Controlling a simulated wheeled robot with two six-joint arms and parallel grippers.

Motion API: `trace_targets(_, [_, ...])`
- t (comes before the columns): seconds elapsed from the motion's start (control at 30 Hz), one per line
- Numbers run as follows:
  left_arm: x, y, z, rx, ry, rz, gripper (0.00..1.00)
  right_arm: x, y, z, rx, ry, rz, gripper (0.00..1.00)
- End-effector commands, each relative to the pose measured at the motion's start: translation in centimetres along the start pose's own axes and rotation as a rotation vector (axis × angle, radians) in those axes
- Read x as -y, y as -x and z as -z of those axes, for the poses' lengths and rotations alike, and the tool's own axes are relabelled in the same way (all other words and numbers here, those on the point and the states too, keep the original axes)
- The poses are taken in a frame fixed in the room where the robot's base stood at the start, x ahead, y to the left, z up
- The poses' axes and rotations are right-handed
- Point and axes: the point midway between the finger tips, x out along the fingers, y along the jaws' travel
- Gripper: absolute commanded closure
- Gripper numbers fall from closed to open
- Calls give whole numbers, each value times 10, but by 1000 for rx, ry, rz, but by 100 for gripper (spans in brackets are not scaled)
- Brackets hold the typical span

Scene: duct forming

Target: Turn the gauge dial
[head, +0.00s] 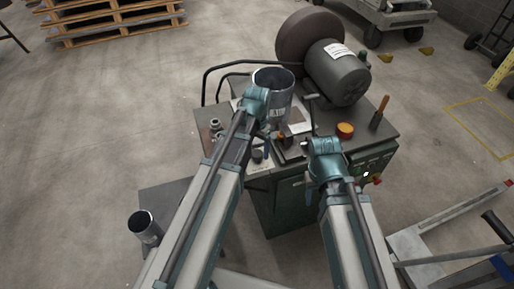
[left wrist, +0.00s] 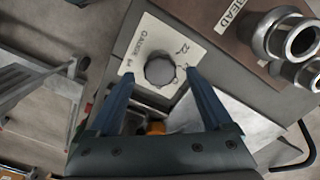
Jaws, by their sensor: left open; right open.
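The gauge dial (left wrist: 161,71) is a round grey knob on a pale plate (left wrist: 146,43) printed with "GAUGE" in the left wrist view. In the head view the dial (head: 257,156) is a small dark knob at the front of the green machine. My left gripper (left wrist: 160,76) is open, its blue fingers on either side of the dial's near edge; whether they touch it I cannot tell. In the head view my left gripper (head: 266,146) points down beside the dial. My right gripper (head: 306,146) is open over the machine's front right, its fingers partly hidden.
A metal cylinder (head: 272,90) and a large motor (head: 338,72) stand on the machine (head: 392,133). Metal fittings (left wrist: 287,38) lie beside the plate. An orange knob (head: 345,130) and an orange-handled tool (head: 381,109) are at the right. Another cylinder (head: 145,226) stands at lower left.

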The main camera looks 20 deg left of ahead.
Motion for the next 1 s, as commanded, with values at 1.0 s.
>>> trace_targets(1.0, [0, 118, 0, 0, 0, 0, 17, -11, 118, -7, 0, 0, 0, 50])
